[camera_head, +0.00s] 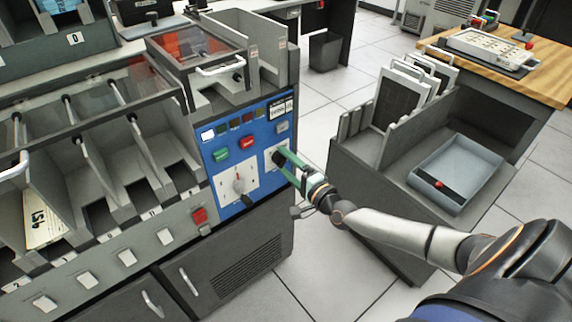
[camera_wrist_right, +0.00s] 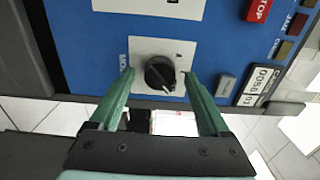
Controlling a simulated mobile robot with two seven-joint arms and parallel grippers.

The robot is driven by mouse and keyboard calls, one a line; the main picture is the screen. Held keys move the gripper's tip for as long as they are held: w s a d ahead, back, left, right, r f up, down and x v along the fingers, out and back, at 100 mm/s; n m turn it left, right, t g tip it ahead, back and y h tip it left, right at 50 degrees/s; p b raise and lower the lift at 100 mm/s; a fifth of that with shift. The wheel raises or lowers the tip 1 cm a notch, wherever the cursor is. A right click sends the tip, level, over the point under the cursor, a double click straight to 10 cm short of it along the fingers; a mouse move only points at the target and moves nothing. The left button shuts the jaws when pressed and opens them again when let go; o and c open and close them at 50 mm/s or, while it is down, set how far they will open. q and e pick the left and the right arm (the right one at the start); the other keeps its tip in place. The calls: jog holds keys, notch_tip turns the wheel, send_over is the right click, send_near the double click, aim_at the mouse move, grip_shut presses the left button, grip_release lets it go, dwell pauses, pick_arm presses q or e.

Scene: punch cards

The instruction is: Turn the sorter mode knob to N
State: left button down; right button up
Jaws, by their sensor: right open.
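The sorter mode knob (camera_wrist_right: 160,74) is a round black knob on a small white plate on the blue panel (camera_wrist_right: 90,45). A pale pointer mark on it points toward the lower right in the wrist view. Small letters sit on the plate, too blurred to read surely. My right gripper (camera_wrist_right: 160,77) is open, its green fingers on either side of the knob with visible gaps. My left gripper is not in view.
A larger selector knob (camera_head: 239,186) on a white plate sits left of my gripper. A green button (camera_head: 221,154) and a red STOP button (camera_head: 247,142) are above it. Card pockets (camera_head: 75,180) lie left. A cart with a grey tray (camera_head: 470,160) stands right, beyond clear floor.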

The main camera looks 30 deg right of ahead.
jog(key=shift+c, duration=0.2)
grip_shut()
dwell(0.6)
